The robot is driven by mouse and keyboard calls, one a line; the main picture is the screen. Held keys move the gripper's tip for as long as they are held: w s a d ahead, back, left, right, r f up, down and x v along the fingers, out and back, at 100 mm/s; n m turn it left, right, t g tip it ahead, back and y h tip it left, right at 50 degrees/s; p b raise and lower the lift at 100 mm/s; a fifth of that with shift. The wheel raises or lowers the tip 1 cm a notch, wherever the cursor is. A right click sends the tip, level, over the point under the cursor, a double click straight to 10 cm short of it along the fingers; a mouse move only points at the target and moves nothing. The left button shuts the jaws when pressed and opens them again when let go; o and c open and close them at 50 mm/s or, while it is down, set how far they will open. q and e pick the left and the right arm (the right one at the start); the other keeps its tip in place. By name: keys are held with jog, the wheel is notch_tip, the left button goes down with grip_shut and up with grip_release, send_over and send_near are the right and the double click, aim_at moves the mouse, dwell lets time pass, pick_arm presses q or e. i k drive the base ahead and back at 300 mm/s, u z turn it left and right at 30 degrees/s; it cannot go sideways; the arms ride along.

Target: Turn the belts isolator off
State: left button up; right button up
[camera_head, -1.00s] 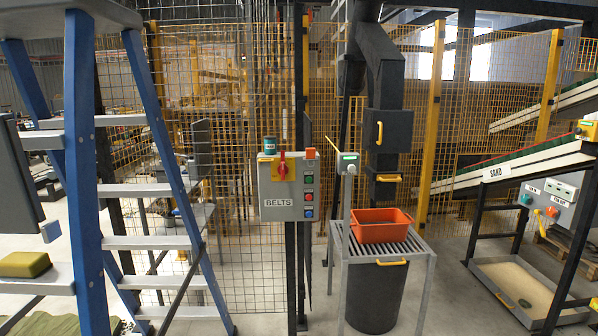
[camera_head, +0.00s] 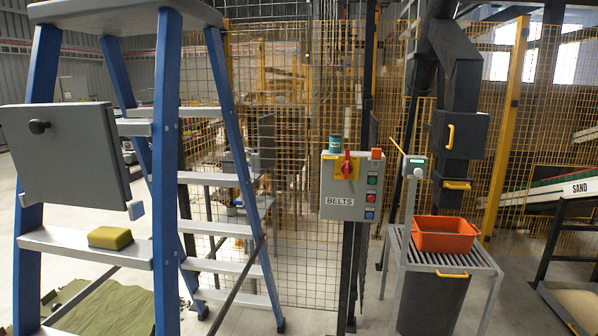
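The belts isolator is a red rotary handle (camera_head: 347,166) on a yellow plate, at the upper part of a grey control box (camera_head: 336,203) labelled BELTS. The handle appears upright. Green, red and blue buttons run down the box's right side, and a teal tin (camera_head: 335,144) stands on its top. The box is on a dark post in front of the mesh fence, some way ahead of me. Neither of my grippers shows in the head view.
A blue stepladder (camera_head: 168,170) fills the left, with a yellow sponge (camera_head: 110,238) on a step and a grey panel with a black knob (camera_head: 65,155) by it. Right of the box stands a grated stand (camera_head: 470,262) holding an orange tub (camera_head: 445,240). Clear floor lies before the box.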

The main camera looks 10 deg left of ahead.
aim_at(346, 168)
jog(key=z, duration=0.55)
jog(key=i, duration=0.95)
jog(key=z, duration=0.65)
jog(key=i, duration=1.3)
jog(key=u, duration=0.35)
